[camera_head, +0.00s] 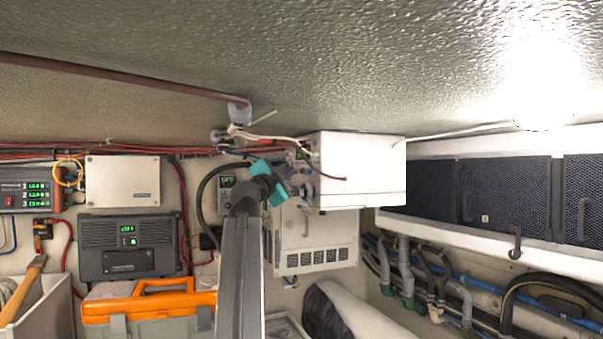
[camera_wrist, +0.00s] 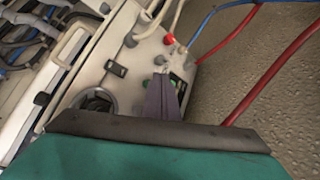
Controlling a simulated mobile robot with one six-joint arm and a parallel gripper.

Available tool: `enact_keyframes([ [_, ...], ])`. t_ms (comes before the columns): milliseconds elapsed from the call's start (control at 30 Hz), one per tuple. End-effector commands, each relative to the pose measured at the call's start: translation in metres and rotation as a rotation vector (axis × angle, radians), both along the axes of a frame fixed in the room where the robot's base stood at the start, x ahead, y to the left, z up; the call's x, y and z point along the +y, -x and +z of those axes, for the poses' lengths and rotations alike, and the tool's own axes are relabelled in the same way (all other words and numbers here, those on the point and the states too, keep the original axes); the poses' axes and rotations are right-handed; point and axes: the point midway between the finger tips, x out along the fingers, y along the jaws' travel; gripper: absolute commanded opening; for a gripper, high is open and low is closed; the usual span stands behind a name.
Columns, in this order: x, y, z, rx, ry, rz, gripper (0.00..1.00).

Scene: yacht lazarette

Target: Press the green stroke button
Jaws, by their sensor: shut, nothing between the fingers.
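A white box unit (camera_head: 362,170) hangs below the ceiling in the head view, with fittings and cables on its left side. My gripper (camera_head: 292,172), with teal parts, is close to that side. In the wrist view, my gripper (camera_wrist: 163,84) is shut and empty, its fingers pointing at a pale panel (camera_wrist: 125,45). A small green spot (camera_wrist: 147,84), possibly the green stroke button, shows just left of the fingertips, partly hidden by them. I cannot tell whether the fingers touch it. A small dark display (camera_wrist: 178,84) sits just right of the fingertips.
The wrist view shows a red knob (camera_wrist: 168,40), a dark rocker switch (camera_wrist: 116,68), and red hoses (camera_wrist: 275,80) at right. In the head view, an orange toolbox (camera_head: 150,303) stands lower left and hoses (camera_head: 405,275) run at lower right.

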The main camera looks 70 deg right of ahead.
Motion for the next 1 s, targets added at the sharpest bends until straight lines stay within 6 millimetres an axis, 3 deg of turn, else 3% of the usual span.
enact_keyframes([
  [1000,-0.0055,0.0073,0.0,0.0,0.0,0.0,0.0],
])
